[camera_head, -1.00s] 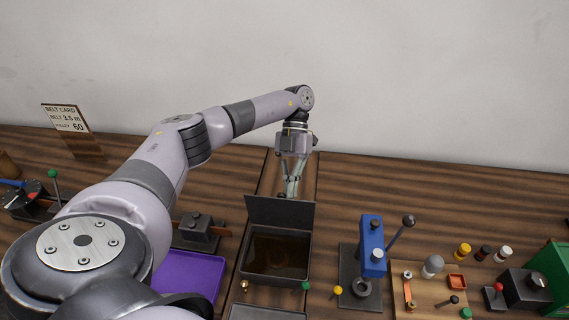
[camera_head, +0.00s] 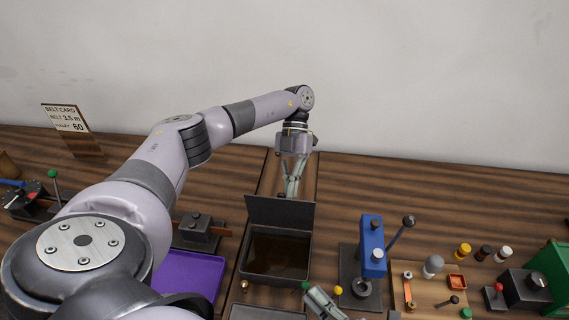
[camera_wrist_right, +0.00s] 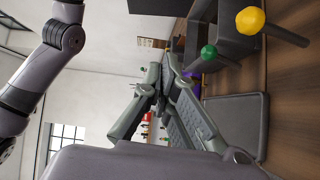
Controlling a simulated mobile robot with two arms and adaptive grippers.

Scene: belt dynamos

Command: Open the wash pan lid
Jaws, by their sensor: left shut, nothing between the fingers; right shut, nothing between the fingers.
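The dark wash pan (camera_head: 274,256) stands on the bench at the middle of the head view, with brownish liquid inside. Its lid (camera_head: 280,212) stands raised along the pan's far edge. My left gripper (camera_head: 291,192) is shut and empty, pointing down just behind the raised lid; the lid hides its fingertips. My right gripper (camera_head: 314,293) shows at the bottom of the head view, in front of the pan's near right corner. It is shut and empty. In the right wrist view its fingers (camera_wrist_right: 153,75) point away from the camera, near a green knob (camera_wrist_right: 208,52).
A blue press (camera_head: 371,246) with a black-knobbed lever stands right of the pan. A purple tray (camera_head: 190,276) lies to the left. A yellow knob (camera_head: 338,290) is close to my right gripper; it also shows in the wrist view (camera_wrist_right: 250,20). Small parts crowd the right.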

